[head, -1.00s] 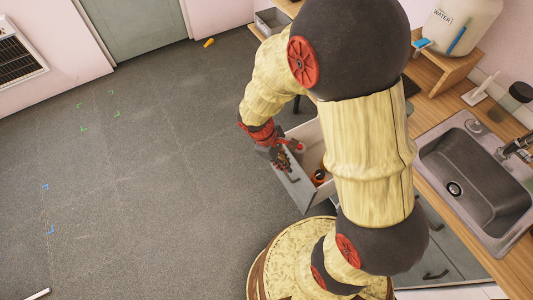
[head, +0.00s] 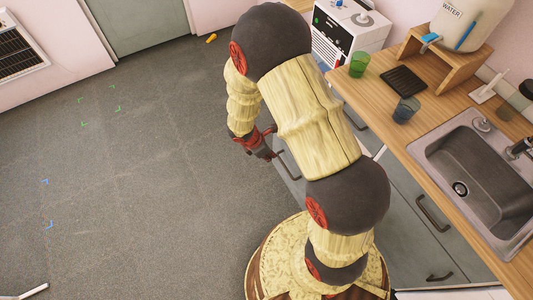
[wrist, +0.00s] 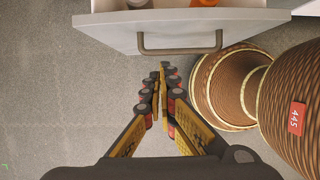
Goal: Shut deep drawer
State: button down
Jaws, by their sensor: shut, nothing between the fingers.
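The drawer shows in the wrist view as a grey front (wrist: 240,34) with a brown bar handle (wrist: 180,51). It stands open, with part of its white inside and orange items (wrist: 204,3) in view. In the head view the drawer front (head: 291,182) and its handle (head: 287,163) show beside my arm, which hides most of the drawer. My gripper (wrist: 160,72) is shut and empty. Its fingertips are just outside the drawer front, near the handle in the wrist view, with no clear contact. In the head view my gripper (head: 269,144) is left of the handle.
The wooden counter (head: 405,140) runs along the right with a sink (head: 475,185), a green cup (head: 359,64) and a dark cup (head: 405,109). Closed cabinet fronts (head: 415,205) are below. My round base is close to the drawer.

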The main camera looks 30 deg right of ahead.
aim_at(280, 159)
jog(key=shift+d+f+b, duration=0.35)
jog(key=shift+d+f, duration=0.15)
jog(key=shift+d, duration=0.4)
jog(key=shift+d+f+b, duration=0.35)
jog(key=shift+d+f, duration=0.2)
jog(key=shift+d, duration=0.3)
jog(key=shift+d+f+b, duration=0.35)
jog(key=shift+d+f, duration=0.15)
jog(key=shift+d, duration=0.4)
jog(key=shift+d, duration=0.1)
jog(key=w+d+p, duration=0.1)
jog(key=d+p, duration=0.3)
jog(key=d, duration=2)
